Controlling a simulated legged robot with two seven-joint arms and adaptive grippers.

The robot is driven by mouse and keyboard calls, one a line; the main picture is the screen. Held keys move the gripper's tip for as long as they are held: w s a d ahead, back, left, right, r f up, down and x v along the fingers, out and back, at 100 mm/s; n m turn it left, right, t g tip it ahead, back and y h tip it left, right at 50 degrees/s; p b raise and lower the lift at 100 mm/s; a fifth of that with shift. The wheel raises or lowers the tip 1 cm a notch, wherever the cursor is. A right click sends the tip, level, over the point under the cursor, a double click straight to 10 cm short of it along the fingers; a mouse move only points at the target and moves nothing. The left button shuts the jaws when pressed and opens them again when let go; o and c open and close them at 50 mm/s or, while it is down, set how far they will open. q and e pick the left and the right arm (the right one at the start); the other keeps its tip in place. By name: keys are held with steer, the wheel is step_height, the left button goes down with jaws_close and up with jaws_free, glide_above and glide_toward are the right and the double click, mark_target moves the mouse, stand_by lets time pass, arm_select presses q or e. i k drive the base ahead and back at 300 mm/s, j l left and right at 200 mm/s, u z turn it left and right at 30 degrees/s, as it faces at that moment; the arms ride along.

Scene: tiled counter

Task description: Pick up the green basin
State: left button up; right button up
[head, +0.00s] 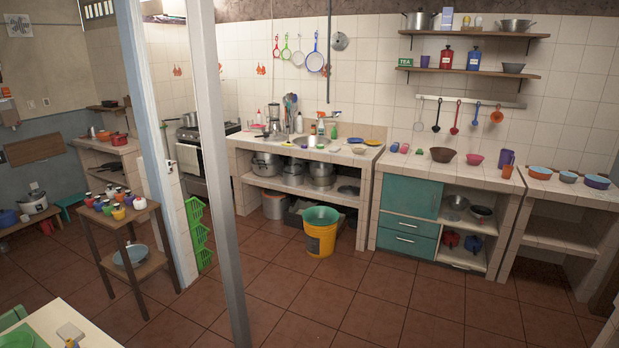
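A green basin (321,213) sits on top of a yellow bucket (320,241) on the tiled floor. It is in the middle of the head view, in front of the counter's open lower shelf. The basin covers the bucket's mouth, so the inside of the bucket is hidden. Neither of my grippers shows in the head view.
A white post (215,170) stands in the foreground, left of the bucket. The tiled counter (300,153) and a teal cabinet (409,199) stand behind and to the right. A small wooden table (150,264) is at left. The floor (385,300) before the bucket is clear.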

mark_target(319, 215)
steer(key=i, duration=2.45)
